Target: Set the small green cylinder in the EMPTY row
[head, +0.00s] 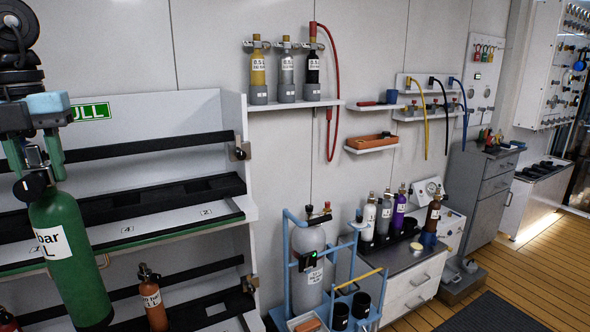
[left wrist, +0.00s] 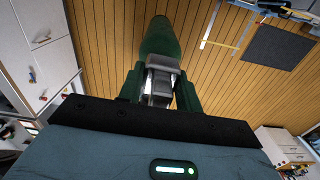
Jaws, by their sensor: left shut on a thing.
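The green cylinder (head: 70,262) hangs upright, its label partly visible, in front of the shelf rack at the left of the head view. My left gripper (head: 36,160) is shut on its valve end at the top. The left wrist view shows the cylinder's green body (left wrist: 158,42) beyond the fingers (left wrist: 160,90). The rack (head: 165,105) carries a green sign (head: 91,112) reading "ULL", its left end hidden by my arm. No EMPTY sign shows. The upper shelf (head: 200,226) has number tags, 4 and 2 readable, with no cylinder visible there. My right gripper is not in view.
Orange cylinder (head: 152,300) stands on the rack's lower shelf. Dark rails (head: 160,143) cross the rack. A blue cart (head: 290,262) with a grey cylinder (head: 310,280) stands just right of it. Small cylinders stand on a wall shelf (head: 300,104). Wooden floor lies open at the right.

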